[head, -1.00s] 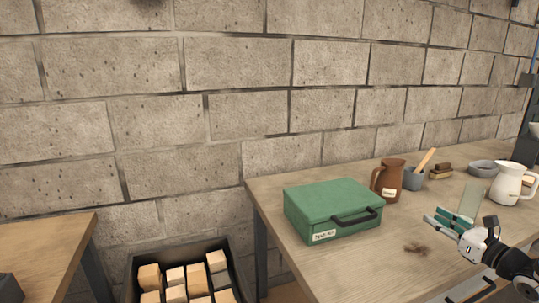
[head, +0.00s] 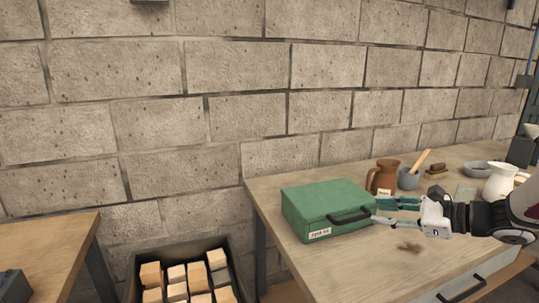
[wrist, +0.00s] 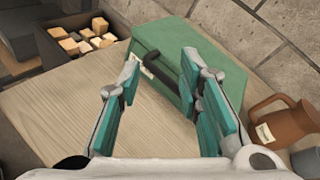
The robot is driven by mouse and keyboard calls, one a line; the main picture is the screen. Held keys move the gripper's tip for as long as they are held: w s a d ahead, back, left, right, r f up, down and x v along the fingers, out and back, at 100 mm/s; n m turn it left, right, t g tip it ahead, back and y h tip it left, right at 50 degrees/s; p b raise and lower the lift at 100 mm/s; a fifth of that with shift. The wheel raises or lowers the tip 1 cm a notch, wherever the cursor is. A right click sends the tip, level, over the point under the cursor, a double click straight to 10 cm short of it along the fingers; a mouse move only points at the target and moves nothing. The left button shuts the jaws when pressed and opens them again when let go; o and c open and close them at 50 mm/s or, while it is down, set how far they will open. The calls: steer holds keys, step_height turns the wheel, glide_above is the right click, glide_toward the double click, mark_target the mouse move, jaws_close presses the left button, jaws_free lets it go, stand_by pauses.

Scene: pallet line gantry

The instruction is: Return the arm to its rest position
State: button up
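My gripper (head: 378,210) is above the wooden bench (head: 325,272), just right of the green case (head: 322,204). Its teal-padded fingers (wrist: 161,78) are spread apart with nothing held between them. The case lies closed on the bench with a white label and a dark handle (head: 350,216) on its front. In the wrist view the case (wrist: 172,45) lies beyond the fingers, and its handle (wrist: 158,70) shows in the gap between them. I cannot tell whether a finger touches the case. My arm reaches in from the right edge.
A brown jug (head: 382,178), a grey mortar (head: 408,179) with a wooden pestle, a white pitcher (head: 499,183) and a grey bowl (head: 477,168) stand along the back. A dark crate of wooden blocks (head: 238,262) is below left. A block wall (head: 230,90) closes off the back.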

steer(key=s+a+r+n+g+h+p, duration=0.1)
steer(key=s+a+r+n+g+h, duration=0.15)
steer(key=s+a+n, duration=0.45)
steer(key=s+a+r+n+g+h+p, duration=0.1)
steer(key=s+a+r+n+g, duration=0.25)
steer(key=s+a, duration=0.4)
steer(key=s+d+r+n+h+p, duration=0.1)
steer(key=s+d+n+h, duration=0.1)
steer(key=s, duration=0.4)
steer(key=s+d+r+n+h, duration=0.1)
steer(key=s+d+n+h, duration=0.1)
steer(key=s+n, duration=0.3)
steer(key=s+d+r+n+h+p, duration=0.1)
steer(key=s+d+r+n+h, duration=0.1)
steer(key=s, duration=0.6)
steer(key=shift+s+n+t+h+p, duration=0.35)
steer(key=shift+n+h, duration=0.4)
steer(key=shift+n, duration=0.2)
steer(key=shift+o, duration=0.2)
